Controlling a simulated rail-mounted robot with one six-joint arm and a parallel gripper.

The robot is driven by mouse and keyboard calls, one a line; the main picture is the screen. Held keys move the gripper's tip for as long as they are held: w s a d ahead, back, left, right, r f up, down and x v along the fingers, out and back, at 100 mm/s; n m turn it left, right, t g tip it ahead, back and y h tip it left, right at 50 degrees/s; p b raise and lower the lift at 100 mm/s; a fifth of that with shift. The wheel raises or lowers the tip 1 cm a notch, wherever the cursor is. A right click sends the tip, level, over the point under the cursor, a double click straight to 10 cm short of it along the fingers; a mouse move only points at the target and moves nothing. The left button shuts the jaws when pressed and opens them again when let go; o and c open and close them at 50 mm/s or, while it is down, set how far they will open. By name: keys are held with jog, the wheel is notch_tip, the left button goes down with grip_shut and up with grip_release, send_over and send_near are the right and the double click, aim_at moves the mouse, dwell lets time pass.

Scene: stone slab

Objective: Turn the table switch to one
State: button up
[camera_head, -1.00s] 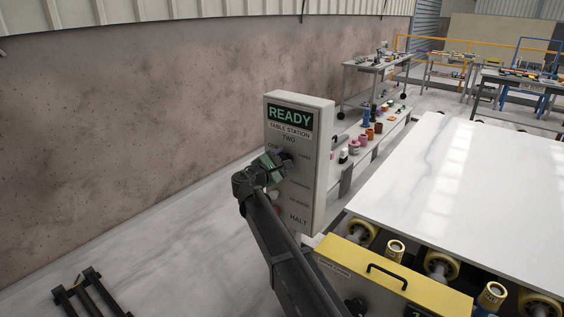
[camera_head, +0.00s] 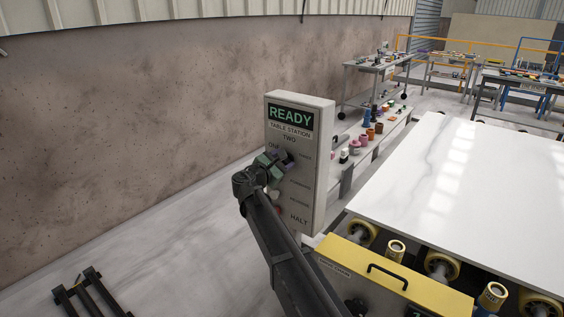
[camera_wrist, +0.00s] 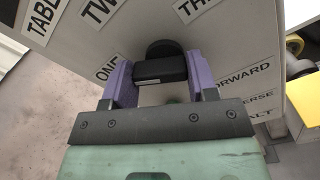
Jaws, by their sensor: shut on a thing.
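The table switch is a black knob with a bar-like grip (camera_wrist: 160,70) on the grey control panel (camera_head: 301,205). In the wrist view, my gripper (camera_wrist: 156,76) has its two purple fingers on either side of the bar, shut on it. The ONE label (camera_wrist: 107,74) lies just left of the left finger, with TWO above it and THREE at the upper right. In the head view, my gripper (camera_head: 281,160) is at the panel front and hides most of the knob. Which position the knob points to cannot be told clearly.
The panel's screen (camera_head: 290,115) reads READY in green. A white slab (camera_head: 465,190) lies on rollers to the right, behind a yellow-topped box (camera_head: 390,275). A stone wall (camera_head: 130,150) stands at left.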

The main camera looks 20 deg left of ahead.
jog(key=o, duration=0.9)
jog(key=shift+s, duration=0.15)
jog(key=v, duration=1)
jog(key=shift+s+a, duration=0.1)
jog(key=shift+s, duration=0.2)
